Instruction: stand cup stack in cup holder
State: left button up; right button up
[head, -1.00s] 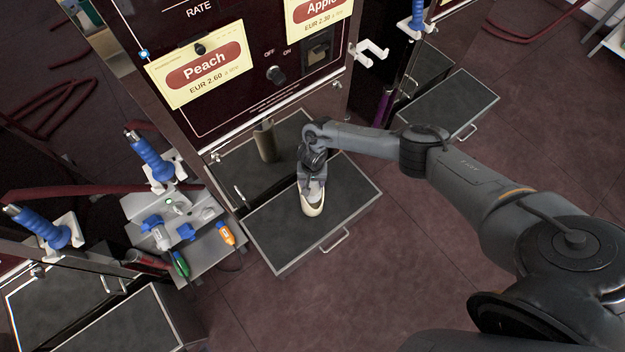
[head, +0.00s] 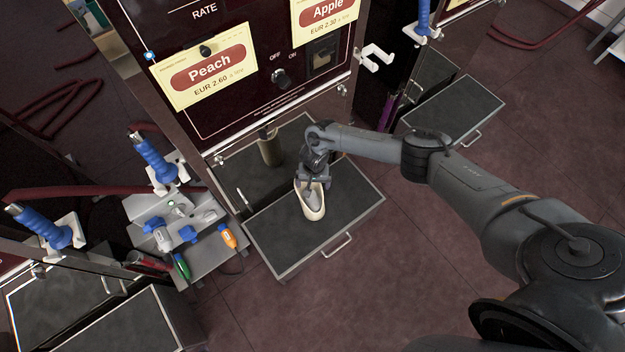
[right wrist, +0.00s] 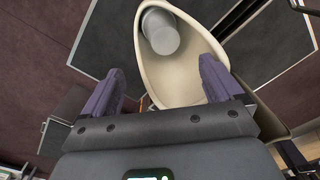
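A cream, oval, open-topped vessel (head: 313,207), which I take for the cup holder, stands on the black drawer-like tray in front of the Peach panel. In the right wrist view, a grey cylinder, seemingly the cup stack (right wrist: 160,32), shows within the vessel's cream rim (right wrist: 183,82). I cannot tell how deep it sits. My right gripper (head: 312,183) is over the vessel's back part and hides some of it. My left gripper is not in view.
The tray (head: 350,205) has a metal rim and front handle. A dark olive bottle-like thing (head: 270,150) stands behind it. Blue-handled nozzles (head: 155,160) and a small tool shelf (head: 205,245) are at the left. The tray's right side is bare.

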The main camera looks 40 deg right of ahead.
jog(key=shift+s+d+f, duration=0.15)
jog(key=shift+s+f, duration=0.4)
jog(key=shift+s, duration=0.1)
jog(key=shift+r+p, duration=0.35)
jog(key=shift+r, duration=0.15)
notch_tip(320, 180, up, 11)
jog(key=w+p, duration=0.1)
jog(key=p, duration=0.4)
jog(key=shift+f, duration=0.1)
